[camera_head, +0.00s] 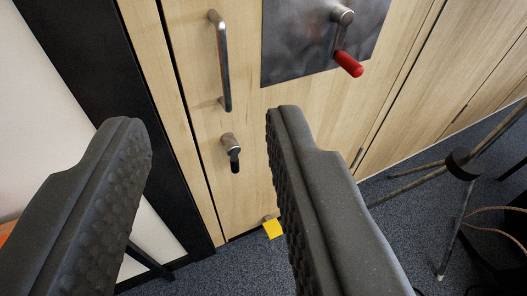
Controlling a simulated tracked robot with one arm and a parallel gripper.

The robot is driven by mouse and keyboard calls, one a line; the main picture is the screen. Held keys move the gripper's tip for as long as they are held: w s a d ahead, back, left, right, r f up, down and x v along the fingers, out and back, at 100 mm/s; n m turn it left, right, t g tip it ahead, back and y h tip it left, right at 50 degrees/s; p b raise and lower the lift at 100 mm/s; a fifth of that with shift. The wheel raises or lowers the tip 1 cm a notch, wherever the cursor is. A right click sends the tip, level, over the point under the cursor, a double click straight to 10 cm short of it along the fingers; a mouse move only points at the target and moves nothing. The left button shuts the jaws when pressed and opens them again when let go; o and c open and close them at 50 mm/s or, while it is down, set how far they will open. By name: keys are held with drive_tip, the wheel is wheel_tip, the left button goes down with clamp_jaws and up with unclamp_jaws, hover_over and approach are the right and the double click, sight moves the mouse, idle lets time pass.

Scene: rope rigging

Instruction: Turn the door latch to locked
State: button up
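The door latch (231,152) is a small metal knob with a dark lever that points down, on a light wooden door (190,90). It sits below a long metal pull handle (223,62). My gripper (205,125) is open, with its two dark, bumpy fingers wide apart. The latch shows in the gap between the fingers, nearer the right one, and farther from the camera. Nothing is held, and neither finger appears to touch the latch.
A grey metal plate (300,45) carries a crank with a red grip (348,64), up and right of the latch. A yellow tag (273,229) is low on the door. A tripod-like stand (462,165) and a tan rope (492,209) are at right. Blue-grey carpet (400,215) lies below.

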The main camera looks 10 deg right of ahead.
sight(235, 168)
drive_tip(key=shift+a, duration=0.3)
drive_tip(key=shift+o, duration=0.8)
drive_tip(key=w+f+t+p, duration=0.1)
drive_tip(key=w+f+p, duration=0.1)
drive_tip(key=w+f, duration=2.3)
wheel_tip(235, 168, down, 30)
drive_tip(key=d+r+t+y+p, duration=0.1)
drive_tip(key=t+p, duration=0.1)
drive_tip(key=shift+n, duration=0.4)
drive_tip(key=shift+w+a+f+b, duration=0.15)
drive_tip(key=shift+w+b, duration=0.25)
drive_tip(key=shift+w, duration=1.9)
drive_tip(key=shift+w+a+b, duration=0.2)
drive_tip(key=shift+w+b, duration=0.25)
drive_tip(key=shift+w, duration=1.85)
drive_tip(key=shift+w+a+f+b, duration=0.15)
drive_tip(key=shift+w+b, duration=0.25)
drive_tip(key=shift+w, duration=1.9)
